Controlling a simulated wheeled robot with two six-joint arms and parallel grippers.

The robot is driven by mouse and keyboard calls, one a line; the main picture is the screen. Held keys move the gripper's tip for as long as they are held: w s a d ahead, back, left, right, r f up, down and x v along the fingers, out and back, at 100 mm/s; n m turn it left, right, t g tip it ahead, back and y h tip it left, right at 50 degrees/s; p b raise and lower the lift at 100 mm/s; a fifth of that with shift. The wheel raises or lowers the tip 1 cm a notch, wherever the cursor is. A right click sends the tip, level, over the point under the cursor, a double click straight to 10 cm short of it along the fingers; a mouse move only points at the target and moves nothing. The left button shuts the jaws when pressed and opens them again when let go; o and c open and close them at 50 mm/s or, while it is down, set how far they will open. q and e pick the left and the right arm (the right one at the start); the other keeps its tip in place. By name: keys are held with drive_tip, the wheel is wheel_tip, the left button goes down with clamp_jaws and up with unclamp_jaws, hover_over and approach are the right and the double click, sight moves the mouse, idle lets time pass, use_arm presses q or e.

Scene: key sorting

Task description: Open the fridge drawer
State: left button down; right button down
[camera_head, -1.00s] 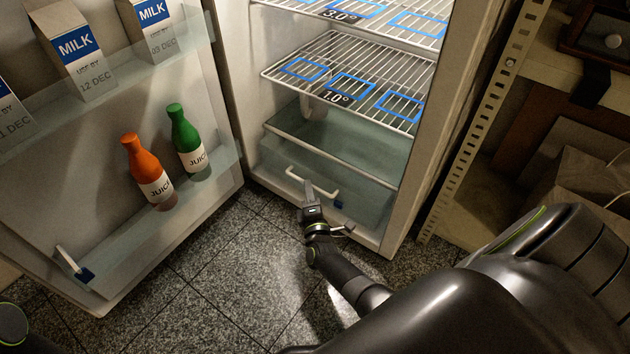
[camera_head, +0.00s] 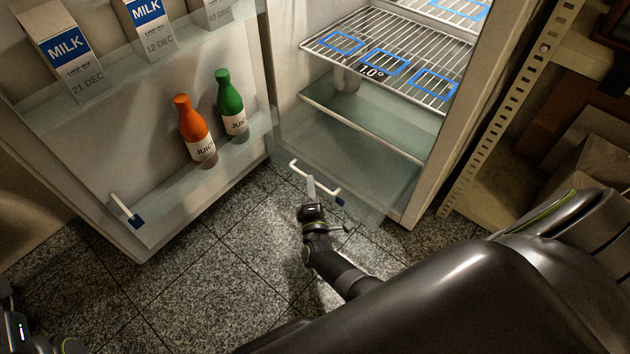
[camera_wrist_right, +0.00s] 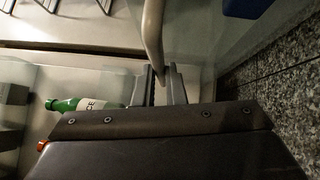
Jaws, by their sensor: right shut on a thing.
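The fridge drawer (camera_head: 368,185) is a clear, greenish glass bin at the bottom of the fridge, and it stands partly pulled out past the fridge's front edge. Its white bar handle (camera_head: 326,189) is on the drawer front. My right gripper (camera_head: 311,188) is shut on the handle near its middle. In the right wrist view, the handle (camera_wrist_right: 152,35) runs down between the fingers of my right gripper (camera_wrist_right: 161,82). Part of my left arm's end (camera_head: 20,332) shows in the lower left corner; its fingers are not clear.
The open fridge door (camera_head: 155,235) stands left, with milk cartons (camera_head: 62,55), an orange juice bottle (camera_head: 193,130) and a green juice bottle (camera_head: 231,105) on its shelves. A wire shelf (camera_head: 400,62) is above the drawer. Metal shelving (camera_head: 500,120) stands right. Floor (camera_head: 215,265) in front is clear.

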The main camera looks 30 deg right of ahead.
drive_tip(key=shift+s+a+f, duration=0.1)
drive_tip(key=shift+s+a, duration=0.15)
drive_tip(key=shift+a, duration=0.15)
drive_tip(key=c, duration=1.5)
unclamp_jaws()
